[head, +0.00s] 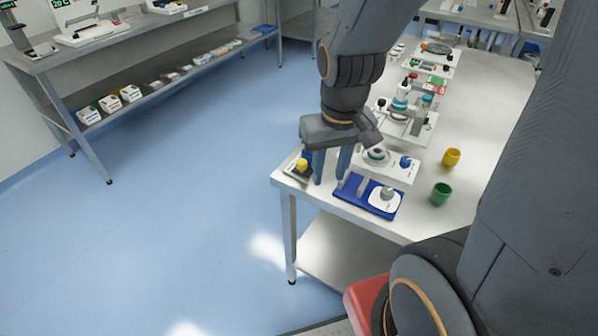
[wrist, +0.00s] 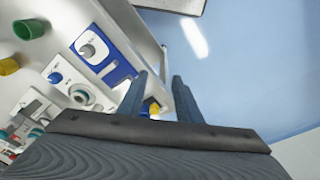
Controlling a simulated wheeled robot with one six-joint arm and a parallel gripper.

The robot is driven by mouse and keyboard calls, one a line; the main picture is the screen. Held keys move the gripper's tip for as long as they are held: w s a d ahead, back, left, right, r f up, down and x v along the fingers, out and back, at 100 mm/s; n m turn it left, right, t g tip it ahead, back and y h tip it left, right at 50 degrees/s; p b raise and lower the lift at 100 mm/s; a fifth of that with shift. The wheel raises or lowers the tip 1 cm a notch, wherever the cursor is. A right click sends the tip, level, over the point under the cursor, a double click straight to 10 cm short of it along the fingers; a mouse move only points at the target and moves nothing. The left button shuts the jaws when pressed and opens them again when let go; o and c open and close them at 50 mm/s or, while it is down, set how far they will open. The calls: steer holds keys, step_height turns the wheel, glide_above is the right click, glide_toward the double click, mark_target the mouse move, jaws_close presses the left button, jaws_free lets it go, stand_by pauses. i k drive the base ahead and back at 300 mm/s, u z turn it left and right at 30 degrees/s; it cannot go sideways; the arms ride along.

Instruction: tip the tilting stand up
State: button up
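I cannot tell for sure which thing is the tilting stand. A blue base (head: 345,205) at the table's near corner bears a white plate with a grey knob (head: 388,193) and a pale slot or bar (head: 363,187). The blue base also shows in the wrist view (wrist: 117,77). A small dark-framed device with a yellow knob (head: 302,164) stands at the table's left edge. It shows partly behind the fingers in the wrist view (wrist: 153,107). My gripper (head: 331,183) is open and empty, between this device and the blue base. Its two fingers (wrist: 160,76) are apart, pointing past the table edge.
A white unit with a round dial and blue knob (head: 405,162) stands behind the blue base. A green cup (head: 441,193) and a yellow cup (head: 452,157) stand to the right. Several devices line the table farther back. The blue floor (head: 170,220) at left is clear.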

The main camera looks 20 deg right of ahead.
mark_target(301, 168)
steer(key=z, duration=0.05)
steer(key=k, duration=1.35)
steer(key=u, duration=0.65)
steer(key=i, duration=1.2)
steer(key=z, duration=0.85)
steer(key=i, duration=0.5)
steer(key=z, duration=0.65)
